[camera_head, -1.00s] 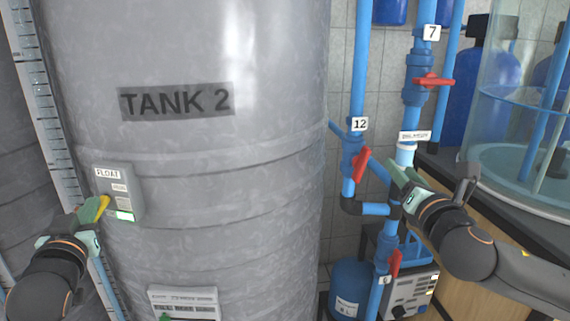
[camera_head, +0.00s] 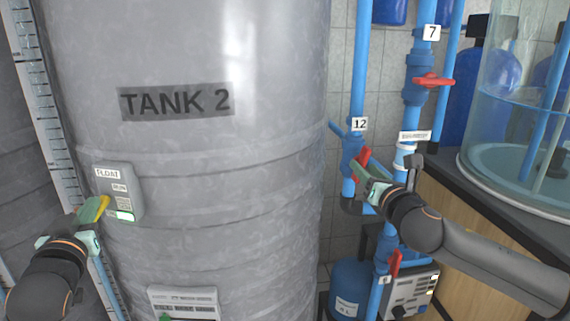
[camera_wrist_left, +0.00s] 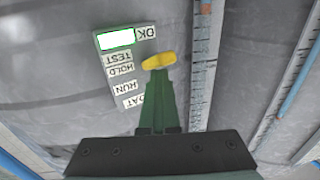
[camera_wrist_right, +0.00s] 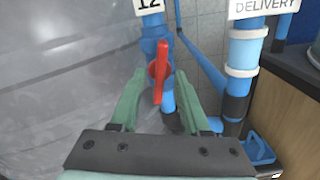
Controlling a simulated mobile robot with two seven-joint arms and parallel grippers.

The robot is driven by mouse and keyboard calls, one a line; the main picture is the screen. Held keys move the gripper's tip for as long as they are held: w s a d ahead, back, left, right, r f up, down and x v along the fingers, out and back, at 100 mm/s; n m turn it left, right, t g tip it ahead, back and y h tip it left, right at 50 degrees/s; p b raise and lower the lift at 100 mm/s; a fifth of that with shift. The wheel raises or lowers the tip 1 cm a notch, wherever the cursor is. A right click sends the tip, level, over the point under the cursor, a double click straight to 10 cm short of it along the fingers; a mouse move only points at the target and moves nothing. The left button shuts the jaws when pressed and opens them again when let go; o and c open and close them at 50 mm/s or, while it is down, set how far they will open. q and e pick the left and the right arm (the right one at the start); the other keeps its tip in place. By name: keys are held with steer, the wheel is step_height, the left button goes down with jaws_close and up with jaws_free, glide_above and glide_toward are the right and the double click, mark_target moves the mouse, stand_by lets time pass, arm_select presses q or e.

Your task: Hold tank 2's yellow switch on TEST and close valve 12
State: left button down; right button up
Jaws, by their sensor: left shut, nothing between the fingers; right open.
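The grey float box (camera_head: 120,190) is on tank 2's wall (camera_head: 230,150). The yellow switch (camera_wrist_left: 158,62) is on its side, near the TEST and HOLD labels; I cannot tell which it points at. It also shows in the head view (camera_head: 102,207). My left gripper (camera_head: 94,212) is shut with its tips against or just beside the switch, nothing between them. Valve 12's red handle (camera_head: 361,160) is on a blue pipe under the 12 tag. My right gripper (camera_head: 368,178) is open, with the handle (camera_wrist_right: 158,70) between its fingers, apparently untouched.
Valve 7's red handle (camera_head: 433,81) is higher on the pipe to the right. Another red valve handle (camera_head: 395,262) is below. A delivery-labelled pipe (camera_wrist_right: 248,55) stands right of my right gripper. A counter with a glass tank (camera_head: 515,120) is at the right.

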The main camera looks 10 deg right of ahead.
steer(key=shift+w, duration=0.6)
steer(key=shift+c, duration=0.3)
jaws_close()
